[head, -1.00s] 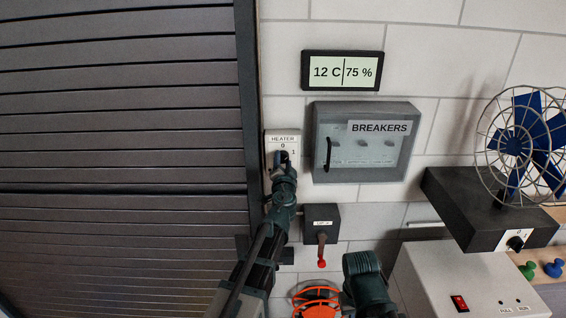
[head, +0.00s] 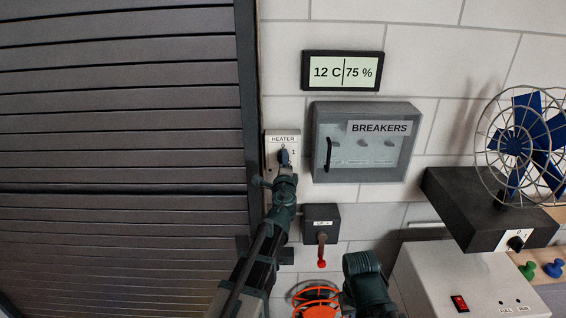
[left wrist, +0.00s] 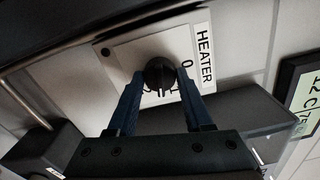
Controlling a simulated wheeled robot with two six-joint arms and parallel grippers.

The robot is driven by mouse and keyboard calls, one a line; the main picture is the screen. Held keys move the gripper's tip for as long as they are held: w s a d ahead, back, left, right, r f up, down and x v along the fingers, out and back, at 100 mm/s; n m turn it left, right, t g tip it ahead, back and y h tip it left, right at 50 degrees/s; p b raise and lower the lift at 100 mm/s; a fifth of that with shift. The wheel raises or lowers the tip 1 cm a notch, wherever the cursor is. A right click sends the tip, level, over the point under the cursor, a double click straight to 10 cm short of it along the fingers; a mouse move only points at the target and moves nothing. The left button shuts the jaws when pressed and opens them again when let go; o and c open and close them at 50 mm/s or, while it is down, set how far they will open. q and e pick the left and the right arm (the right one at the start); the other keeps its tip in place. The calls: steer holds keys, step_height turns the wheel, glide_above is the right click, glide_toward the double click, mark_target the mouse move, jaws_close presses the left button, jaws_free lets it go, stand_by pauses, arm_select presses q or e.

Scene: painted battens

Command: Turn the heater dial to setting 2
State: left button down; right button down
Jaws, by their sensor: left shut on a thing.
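The heater panel (head: 271,150) is a white plate on the wall beside the shutter, labelled HEATER, with a 1 visible at the right. Its dark round dial (left wrist: 160,73) shows in the left wrist view between my left gripper's blue fingers. My left gripper (head: 284,157) is shut on the dial and covers most of it in the head view. In the left wrist view the gripper (left wrist: 160,85) also hides part of the plate's markings; a 0 shows near the dial. I cannot read the dial's exact setting.
A grey breaker box (head: 335,172) and a display (head: 342,71) reading 12 C and 75 % are to the right. Below is a switch box (head: 318,212) with a red-tipped lever. A blue fan (head: 520,140) stands at far right. A slatted shutter (head: 120,120) fills the left.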

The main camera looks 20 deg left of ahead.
arm_select(q)
steer(key=shift+s+m, duration=0.1)
steer(key=shift+m, duration=3.9)
steer(key=shift+c, duration=1.5)
jaws_free()
